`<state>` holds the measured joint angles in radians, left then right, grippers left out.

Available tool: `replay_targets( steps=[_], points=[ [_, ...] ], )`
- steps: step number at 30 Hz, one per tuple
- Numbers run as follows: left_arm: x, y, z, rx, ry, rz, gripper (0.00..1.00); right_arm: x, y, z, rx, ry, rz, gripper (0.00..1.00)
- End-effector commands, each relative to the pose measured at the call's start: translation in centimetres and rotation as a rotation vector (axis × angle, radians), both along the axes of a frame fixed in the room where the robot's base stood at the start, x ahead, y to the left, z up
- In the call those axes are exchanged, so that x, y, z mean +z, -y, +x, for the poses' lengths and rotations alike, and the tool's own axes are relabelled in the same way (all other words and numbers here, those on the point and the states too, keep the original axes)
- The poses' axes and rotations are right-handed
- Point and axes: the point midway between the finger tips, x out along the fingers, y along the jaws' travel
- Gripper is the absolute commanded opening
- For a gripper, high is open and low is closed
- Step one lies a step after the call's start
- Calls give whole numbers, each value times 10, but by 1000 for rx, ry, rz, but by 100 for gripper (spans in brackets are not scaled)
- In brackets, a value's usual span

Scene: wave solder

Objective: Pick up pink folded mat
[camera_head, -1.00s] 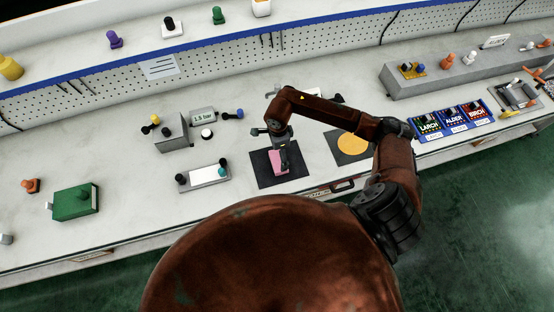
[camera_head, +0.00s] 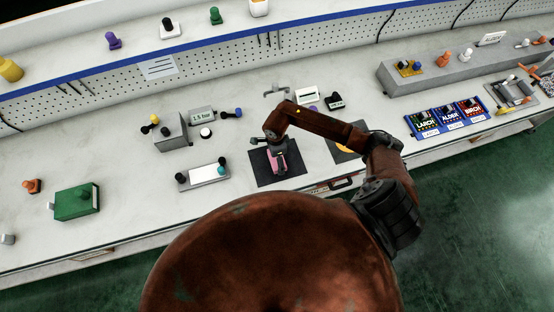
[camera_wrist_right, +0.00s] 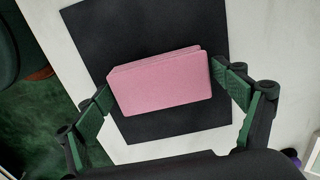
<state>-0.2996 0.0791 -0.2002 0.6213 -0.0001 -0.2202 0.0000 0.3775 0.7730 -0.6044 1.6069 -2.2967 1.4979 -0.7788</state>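The pink folded mat (camera_head: 279,166) lies on a black square mat (camera_head: 262,181) on the bench. In the right wrist view the pink mat (camera_wrist_right: 160,80) shows as a thick folded slab, lying slightly tilted across the black mat (camera_wrist_right: 170,30). My right gripper (camera_head: 278,158) is right over it and hides part of it in the head view. In the wrist view the right gripper (camera_wrist_right: 165,92) is open wide, with one green-padded finger beside each short end of the pink mat. The fingers are very close to its ends; I cannot tell whether they touch. My left gripper is not in view.
A grey tray with knobs (camera_head: 204,175) stands left of the black mat, and a green box (camera_head: 76,202) farther left. A yellow disc (camera_head: 346,155) lies to the right, partly behind my arm. A small tap-like fixture (camera_head: 277,90) stands behind. The bench's front edge is close.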

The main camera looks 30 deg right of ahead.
Motion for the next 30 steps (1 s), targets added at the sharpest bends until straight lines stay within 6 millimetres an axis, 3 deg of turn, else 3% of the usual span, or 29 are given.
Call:
replay_targets(
  steps=[12, 23, 29, 30],
  points=[
    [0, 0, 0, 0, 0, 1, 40, 0, 0, 0, 0, 0, 0, 59],
    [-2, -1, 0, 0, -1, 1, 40, 5, 0, 1, 2, 2, 0, 59],
    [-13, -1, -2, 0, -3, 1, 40, 32, 1, 2, 3, 6, -2, 59],
    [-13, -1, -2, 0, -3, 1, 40, 40, -9, 0, 6, 4, 1, 59]
  ],
)
